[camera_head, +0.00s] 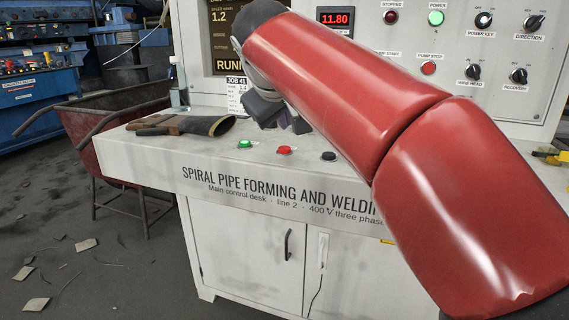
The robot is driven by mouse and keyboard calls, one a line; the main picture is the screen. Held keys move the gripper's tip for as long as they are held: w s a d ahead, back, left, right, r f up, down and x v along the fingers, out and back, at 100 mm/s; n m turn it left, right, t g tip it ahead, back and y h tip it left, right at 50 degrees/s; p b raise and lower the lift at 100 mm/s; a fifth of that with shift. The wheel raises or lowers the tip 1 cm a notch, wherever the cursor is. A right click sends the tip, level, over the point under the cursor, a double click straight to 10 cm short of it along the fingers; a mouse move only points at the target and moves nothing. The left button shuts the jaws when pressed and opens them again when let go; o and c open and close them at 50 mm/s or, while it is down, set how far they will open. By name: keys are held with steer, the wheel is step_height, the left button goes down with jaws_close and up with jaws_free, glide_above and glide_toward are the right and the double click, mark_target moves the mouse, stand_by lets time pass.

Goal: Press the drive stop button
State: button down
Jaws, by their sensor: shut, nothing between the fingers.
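A red button (285,150) stands on the sloped front of the white control desk (160,165), between a green button (245,144) and a black knob or button (329,156). No label naming it drive stop is readable. My gripper (299,125) is partly hidden behind my red arm. It is shut and empty, above the desk and a little behind the red button in the picture, apart from it.
A glove (208,125) lies on the desk's left. The upright panel carries a screen, a red 11.80 display (335,16), a red pump stop button (428,68), lamps and several knobs. A rusty cart (118,115) stands left. My arm covers the desk's right part.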

mark_target(284, 150)
steer(key=shift+f+b, duration=0.5)
steer(key=shift+f, duration=0.65)
stand_by(1.1)
steer(key=shift+f, duration=0.4)
steer(key=shift+f+b, duration=0.4)
steer(key=shift+b, duration=0.1)
stand_by(0.4)
steer(key=shift+r+p, duration=0.8)
steer(key=shift+p, duration=0.05)
step_height(284, 150, up, 5)
steer(key=p, duration=0.5)
steer(key=shift+r, duration=0.1)
